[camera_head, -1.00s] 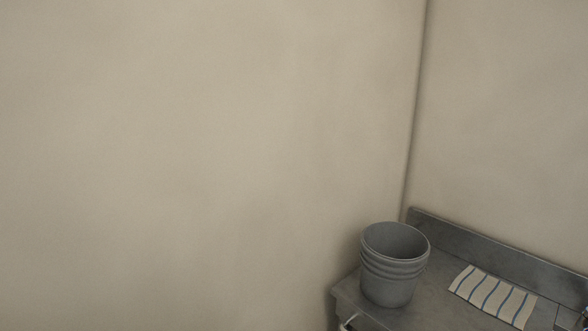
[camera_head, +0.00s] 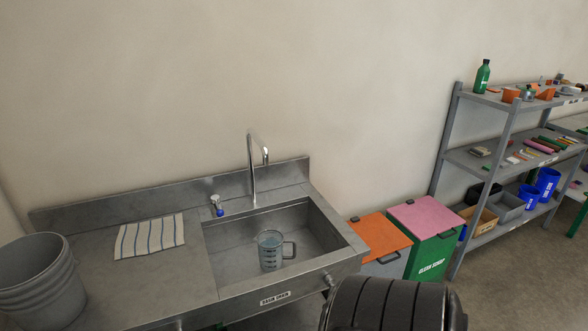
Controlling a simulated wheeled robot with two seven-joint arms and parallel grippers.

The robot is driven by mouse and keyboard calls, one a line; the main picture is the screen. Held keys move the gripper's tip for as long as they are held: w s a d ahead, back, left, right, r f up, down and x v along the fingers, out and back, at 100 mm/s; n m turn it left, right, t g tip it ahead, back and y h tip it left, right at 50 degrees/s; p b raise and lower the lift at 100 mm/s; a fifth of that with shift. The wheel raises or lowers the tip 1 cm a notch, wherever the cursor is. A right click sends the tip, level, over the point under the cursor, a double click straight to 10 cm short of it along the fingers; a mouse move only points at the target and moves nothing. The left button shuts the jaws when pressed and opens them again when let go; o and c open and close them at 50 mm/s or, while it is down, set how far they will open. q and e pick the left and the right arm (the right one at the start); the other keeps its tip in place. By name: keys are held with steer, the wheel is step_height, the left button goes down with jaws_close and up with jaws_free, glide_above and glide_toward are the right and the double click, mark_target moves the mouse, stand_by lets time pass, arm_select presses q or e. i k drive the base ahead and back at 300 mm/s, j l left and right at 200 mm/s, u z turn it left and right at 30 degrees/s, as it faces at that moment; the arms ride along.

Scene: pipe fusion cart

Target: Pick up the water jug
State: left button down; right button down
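The water jug (camera_head: 270,251) is a clear, bluish measuring jug with a handle on its right side. Neither of my grippers is in view.
A grey bucket (camera_head: 38,285) and a striped cloth (camera_head: 150,237) are on the left counter. Right of the sink stand an orange-lidded bin (camera_head: 377,235) and a pink-lidded green bin (camera_head: 432,252). A loaded shelf rack (camera_head: 480,160) is farther right.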

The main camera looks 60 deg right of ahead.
mark_target(270, 241)
steer(key=z, duration=1.85)
